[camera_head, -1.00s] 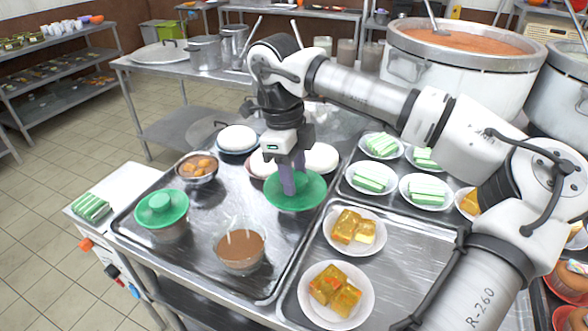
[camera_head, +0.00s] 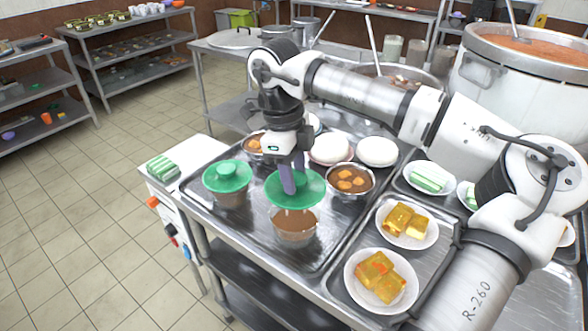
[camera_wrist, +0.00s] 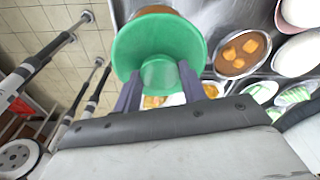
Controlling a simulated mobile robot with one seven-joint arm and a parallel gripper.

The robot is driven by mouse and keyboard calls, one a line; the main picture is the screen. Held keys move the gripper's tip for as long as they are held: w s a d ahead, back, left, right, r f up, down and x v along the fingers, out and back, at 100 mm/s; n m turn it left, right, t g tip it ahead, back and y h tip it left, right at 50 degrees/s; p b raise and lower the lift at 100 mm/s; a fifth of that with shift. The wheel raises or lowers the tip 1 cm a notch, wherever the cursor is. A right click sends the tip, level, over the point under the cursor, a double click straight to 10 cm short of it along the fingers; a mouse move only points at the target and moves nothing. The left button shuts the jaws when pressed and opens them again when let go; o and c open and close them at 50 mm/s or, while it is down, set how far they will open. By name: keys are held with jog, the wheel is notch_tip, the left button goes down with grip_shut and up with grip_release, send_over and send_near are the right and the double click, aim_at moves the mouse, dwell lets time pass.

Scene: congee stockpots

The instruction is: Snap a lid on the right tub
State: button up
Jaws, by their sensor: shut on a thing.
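My gripper (camera_head: 291,178) is shut on the knob of a green lid (camera_head: 312,194) and holds it roughly level. In the wrist view the lid (camera_wrist: 128,48) sits between the fingers of my gripper (camera_wrist: 160,82). The right tub (camera_head: 296,238), clear with brown congee, stands open on the tray just under the lid in the head view. Its front and congee surface show below the lid's edge, and the lid looks apart from it. The lid hides the tub's back rim. The left tub (camera_head: 228,201) has its own green lid (camera_head: 227,177) on.
The tubs stand on a metal tray (camera_head: 262,251). A steel bowl of brown food with orange pieces (camera_head: 350,180) is close to the held lid's right. White domed items and plates of food lie further right. Green-striped packets (camera_head: 162,167) lie at the table's left corner.

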jog(key=shift+f+b, duration=1.85)
jog(key=shift+f, duration=1.05)
jog(key=shift+f+b, duration=0.15)
jog(key=shift+b, duration=0.2)
jog(key=o, duration=1)
jog(key=shift+o, duration=0.5)
jog(key=o, duration=0.4)
